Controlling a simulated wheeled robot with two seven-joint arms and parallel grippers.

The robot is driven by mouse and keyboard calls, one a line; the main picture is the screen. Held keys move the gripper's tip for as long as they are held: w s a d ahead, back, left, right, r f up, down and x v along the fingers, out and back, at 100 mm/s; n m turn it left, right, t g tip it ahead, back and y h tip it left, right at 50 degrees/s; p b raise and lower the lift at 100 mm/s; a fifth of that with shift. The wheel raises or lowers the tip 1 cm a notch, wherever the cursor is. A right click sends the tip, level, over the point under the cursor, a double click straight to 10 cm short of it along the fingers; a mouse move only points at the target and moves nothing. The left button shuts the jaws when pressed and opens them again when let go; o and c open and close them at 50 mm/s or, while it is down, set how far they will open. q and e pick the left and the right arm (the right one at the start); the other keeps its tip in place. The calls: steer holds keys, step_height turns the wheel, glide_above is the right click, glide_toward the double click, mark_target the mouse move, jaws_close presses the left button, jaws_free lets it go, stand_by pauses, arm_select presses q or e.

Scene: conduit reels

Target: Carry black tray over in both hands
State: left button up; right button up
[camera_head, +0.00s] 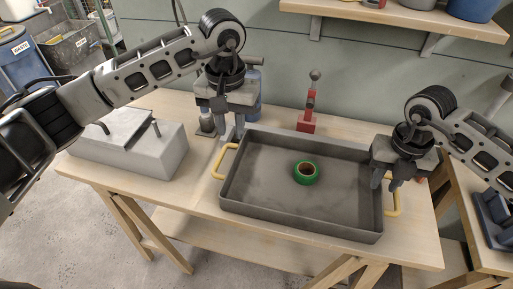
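The black tray (300,222) is a dark, shallow rectangular pan on the wooden workbench, with a yellow handle at each end. A green tape roll (306,172) lies inside it. My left gripper (230,132) points down just behind the left yellow handle (226,160); its fingers look apart, with nothing seen between them. My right gripper (386,184) points down at the tray's right end, beside the right yellow handle (395,206). Its fingers look apart and overlap the tray rim in the picture. Part of the right handle is hidden behind them; contact cannot be told.
A grey block-like case (132,150) stands on the bench at left. A red tool (308,112) stands behind the tray, and a blue object (254,85) stands behind my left gripper. A shelf (390,14) hangs on the back wall. Another wooden table (462,212) is at right.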

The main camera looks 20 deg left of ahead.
step_height(320, 180, up, 9)
steer(key=shift+f, duration=0.2)
stand_by(0.5)
